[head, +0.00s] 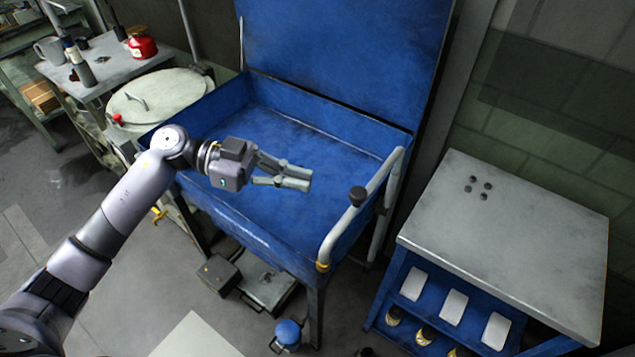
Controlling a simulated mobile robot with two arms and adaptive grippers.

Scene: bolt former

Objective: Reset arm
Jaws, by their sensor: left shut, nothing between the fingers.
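My left arm comes in from the lower left. My left gripper (309,180) is shut and empty, with its fingers together and pointing right. In the picture it lies over the open blue basin (345,225) with the raised blue lid (350,60). The gripper appears to be above the basin's inside, touching nothing that I can see. My right gripper does not show.
A pale bent pipe (362,208) with a black knob (357,196) rises at the basin's right front. A grey-topped cabinet (520,250) stands at the right. A round-lidded drum (155,100) and a side table (110,58) stand at the left. A blue can (288,333) is on the floor.

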